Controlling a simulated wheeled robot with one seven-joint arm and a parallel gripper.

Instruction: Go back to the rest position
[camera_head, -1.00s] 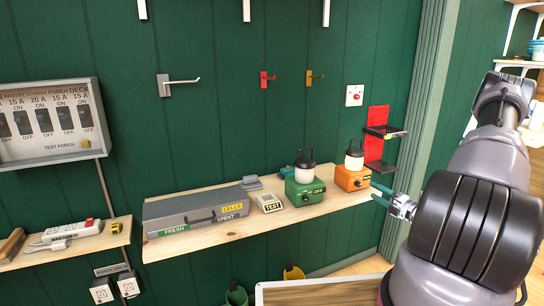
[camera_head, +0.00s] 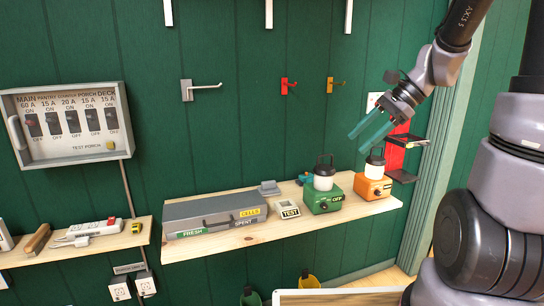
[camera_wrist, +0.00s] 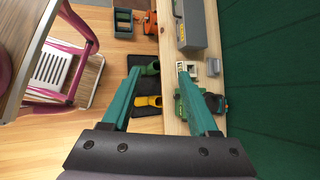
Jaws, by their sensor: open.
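My gripper (camera_head: 368,130) has two teal fingers, spread apart with nothing between them. In the head view it is raised in front of the green wall, above the shelf's right end and the orange lantern (camera_head: 372,182). In the wrist view the two fingers (camera_wrist: 158,84) stand wide apart, looking down past the shelf edge. My arm comes in from the upper right, bent at the elbow.
The wooden shelf (camera_head: 180,248) holds a grey case (camera_head: 210,214), a TEST block (camera_head: 289,211) and a green lantern (camera_head: 322,196). A red bracket (camera_head: 394,155) with black ledges is close to my gripper. A breaker panel (camera_head: 68,120) hangs left. Boots (camera_wrist: 148,101) stand below.

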